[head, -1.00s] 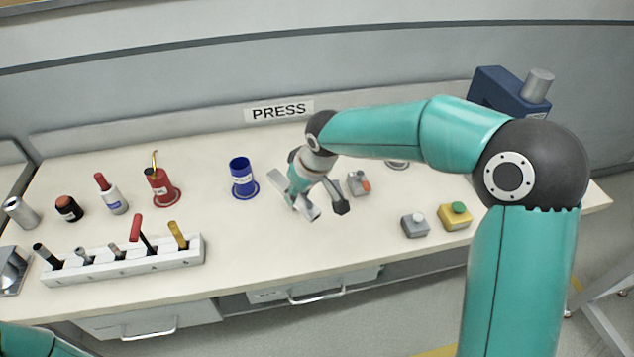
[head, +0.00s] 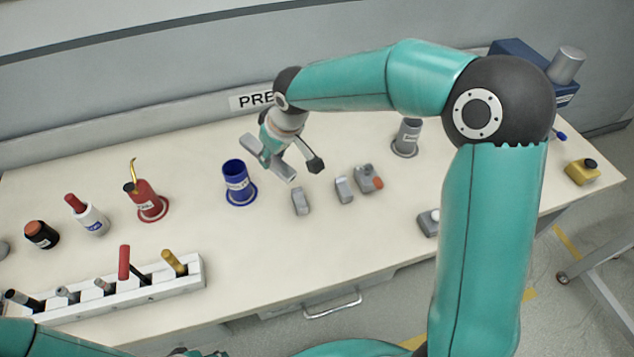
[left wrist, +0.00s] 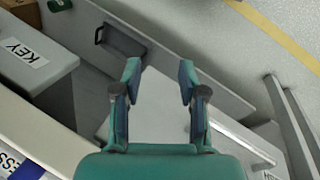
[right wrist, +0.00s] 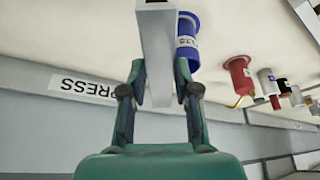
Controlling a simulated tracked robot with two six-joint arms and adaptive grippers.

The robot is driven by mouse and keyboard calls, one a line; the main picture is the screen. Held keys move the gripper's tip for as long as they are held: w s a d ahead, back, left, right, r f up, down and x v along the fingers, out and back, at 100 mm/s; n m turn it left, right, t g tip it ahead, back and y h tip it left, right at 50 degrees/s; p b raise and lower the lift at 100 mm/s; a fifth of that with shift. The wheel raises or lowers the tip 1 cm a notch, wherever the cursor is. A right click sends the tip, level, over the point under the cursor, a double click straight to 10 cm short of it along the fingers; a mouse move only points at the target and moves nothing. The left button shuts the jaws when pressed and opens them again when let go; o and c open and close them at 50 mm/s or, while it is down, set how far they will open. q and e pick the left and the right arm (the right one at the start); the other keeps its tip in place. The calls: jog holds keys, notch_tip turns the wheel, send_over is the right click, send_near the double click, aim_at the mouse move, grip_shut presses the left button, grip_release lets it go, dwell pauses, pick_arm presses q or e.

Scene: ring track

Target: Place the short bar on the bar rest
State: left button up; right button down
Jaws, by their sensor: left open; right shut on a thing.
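The short bar (head: 253,146) is a grey square-edged bar. My right gripper (head: 288,155) is shut on it above the table, behind and right of the blue cup. In the right wrist view the bar (right wrist: 156,40) runs lengthwise between the two fingers (right wrist: 157,92). Two small grey blocks, a left one (head: 300,201) and a right one (head: 344,190), stand apart on the table in front of the bar; they look like the bar rest. The bar is clear of them. My left gripper (left wrist: 160,82) is open and empty in the left wrist view, over the floor and drawer front.
A blue cup (head: 238,186) stands left of the blocks. A grey part with an orange end (head: 368,179) is close to the right block. A grey cup (head: 407,138) is behind. A white tool rack (head: 190,275) and red can (head: 148,200) are left. Bare tabletop lies in front.

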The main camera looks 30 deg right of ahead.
jog(key=shift+w+d, duration=0.1)
jog(key=shift+w, duration=0.1)
pick_arm(q)
jog(key=shift+w+a, duration=0.1)
jog(key=shift+w, duration=0.1)
pick_arm(e)
jog(key=shift+d+r, duration=0.1)
pick_arm(q)
jog(key=o, duration=0.3)
pick_arm(e)
jog(key=shift+d, duration=0.35)
jog(key=s+d+r+n+g+y+b, duration=0.1)
jog(key=s+d+r+n+g+b, duration=0.15)
jog(key=d+n, duration=0.3)
jog(key=s+d+r+n+g+y+b, duration=0.1)
jog(key=s+d+r+n+b, duration=0.1)
jog(key=d+r+n, duration=0.3)
pick_arm(q)
jog(key=shift+o, duration=0.2)
jog(key=shift+s+f, duration=0.1)
jog(key=shift+f, duration=1.9)
pick_arm(e)
jog(key=shift+n, duration=0.65)
jog(key=shift+s+d+f, duration=0.1)
jog(key=shift+f, duration=4.95)
jog(key=shift+s+d+f, duration=0.1)
jog(key=shift+f, duration=4.9)
